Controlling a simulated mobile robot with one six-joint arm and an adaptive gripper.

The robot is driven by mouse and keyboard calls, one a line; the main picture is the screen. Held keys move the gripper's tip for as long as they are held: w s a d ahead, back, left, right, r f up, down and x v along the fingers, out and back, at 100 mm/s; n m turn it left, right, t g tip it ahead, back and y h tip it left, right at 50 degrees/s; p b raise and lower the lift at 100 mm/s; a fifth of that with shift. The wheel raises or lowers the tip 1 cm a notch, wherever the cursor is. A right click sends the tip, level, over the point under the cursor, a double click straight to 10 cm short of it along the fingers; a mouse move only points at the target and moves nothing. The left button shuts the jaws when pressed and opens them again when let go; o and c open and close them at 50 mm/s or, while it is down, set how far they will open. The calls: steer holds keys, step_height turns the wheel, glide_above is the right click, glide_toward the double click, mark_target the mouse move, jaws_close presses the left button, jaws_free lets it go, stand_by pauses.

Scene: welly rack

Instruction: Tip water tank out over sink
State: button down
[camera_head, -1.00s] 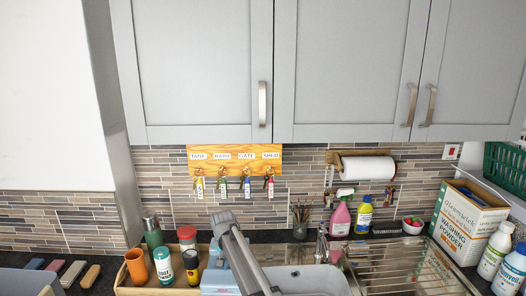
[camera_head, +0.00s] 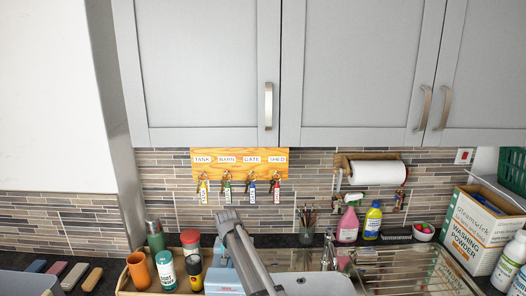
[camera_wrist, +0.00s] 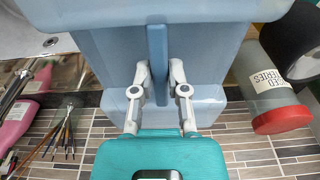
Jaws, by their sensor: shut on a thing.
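The water tank is a pale blue box; in the wrist view (camera_wrist: 100,60) it fills the middle, with a darker blue upright handle (camera_wrist: 157,40). My gripper (camera_wrist: 158,75) is shut on this handle, one finger on each side. In the head view the tank (camera_head: 220,277) shows low at the centre, left of the sink and mostly hidden behind my arm. I cannot tell whether its bottom touches the surface below. The sink (camera_head: 318,287) is a light grey basin just right of the tank; its edge also shows at the wrist view's upper left (camera_wrist: 35,42).
A wooden tray (camera_head: 124,284) left of the tank holds an orange cup (camera_head: 138,270), a teal tin (camera_head: 165,271) and jars. A red-lidded jar (camera_wrist: 281,120) is close beside the tank. A brush pot (camera_head: 306,235), pink spray bottle (camera_head: 348,225) and drainer (camera_head: 405,270) stand behind and right.

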steer(key=shift+d+r, duration=0.1)
step_height(320, 180, up, 9)
steer(key=p, duration=0.9)
stand_by(1.3)
